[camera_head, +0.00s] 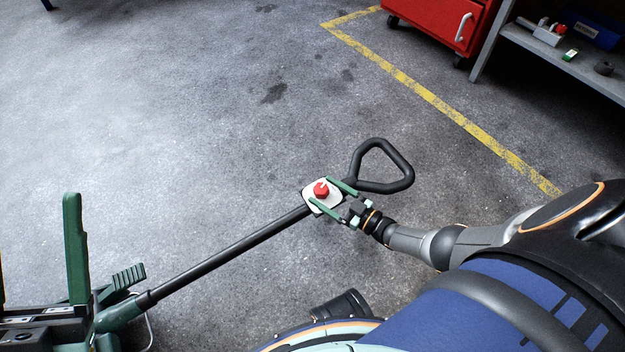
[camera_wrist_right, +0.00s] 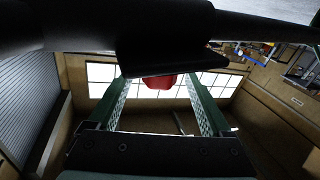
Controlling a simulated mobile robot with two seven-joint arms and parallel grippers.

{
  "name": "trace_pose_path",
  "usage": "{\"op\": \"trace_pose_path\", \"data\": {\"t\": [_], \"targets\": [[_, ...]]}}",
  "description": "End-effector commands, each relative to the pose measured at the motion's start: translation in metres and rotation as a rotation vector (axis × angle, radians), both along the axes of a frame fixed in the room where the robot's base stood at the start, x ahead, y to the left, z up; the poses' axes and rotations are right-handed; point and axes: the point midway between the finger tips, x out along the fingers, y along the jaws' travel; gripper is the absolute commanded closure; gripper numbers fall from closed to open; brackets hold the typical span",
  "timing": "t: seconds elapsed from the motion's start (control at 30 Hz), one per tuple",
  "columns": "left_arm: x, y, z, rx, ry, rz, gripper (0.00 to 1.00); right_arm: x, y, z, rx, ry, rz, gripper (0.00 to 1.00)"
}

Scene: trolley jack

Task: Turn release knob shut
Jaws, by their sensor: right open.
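The red release knob (camera_head: 321,189) sits on a pale plate (camera_head: 309,201) near the top of the black jack handle (camera_head: 230,252). My right gripper (camera_head: 327,194) is open, with its two green fingers on either side of the knob. In the right wrist view, the red knob (camera_wrist_right: 160,81) shows between the green fingers (camera_wrist_right: 158,88), partly hidden by a dark plate. Whether the fingers touch the knob cannot be told. The handle ends in a black loop grip (camera_head: 404,165). My left gripper is not in view.
The green jack body (camera_head: 75,250) stands at the lower left. A red cabinet on casters (camera_head: 432,22) and a grey shelf (camera_head: 560,60) with small items stand at the upper right. A yellow line (camera_head: 430,97) crosses the floor. The floor at left is clear.

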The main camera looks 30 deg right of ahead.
Motion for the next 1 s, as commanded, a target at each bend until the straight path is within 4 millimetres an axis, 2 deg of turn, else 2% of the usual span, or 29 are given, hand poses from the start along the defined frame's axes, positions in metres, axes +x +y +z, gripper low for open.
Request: {"op": "trace_pose_path", "data": {"t": [0.1, 0.23, 0.4, 0.67, 1.0], "targets": [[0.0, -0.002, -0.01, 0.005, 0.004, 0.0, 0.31, 0.021, 0.008, -0.002, 0.0, -0.002, -0.001, 0.17], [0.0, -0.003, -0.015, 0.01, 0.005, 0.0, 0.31, 0.036, 0.014, -0.002, 0.0, -0.001, 0.0, 0.17], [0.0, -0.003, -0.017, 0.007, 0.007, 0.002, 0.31, 0.044, 0.017, -0.001, -0.001, 0.0, -0.001, 0.17], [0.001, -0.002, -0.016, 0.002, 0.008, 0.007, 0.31, 0.044, 0.017, 0.0, 0.0, 0.001, -0.001, 0.17], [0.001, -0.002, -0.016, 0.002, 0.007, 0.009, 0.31, 0.044, 0.017, 0.0, 0.0, 0.001, -0.001, 0.55]]}}
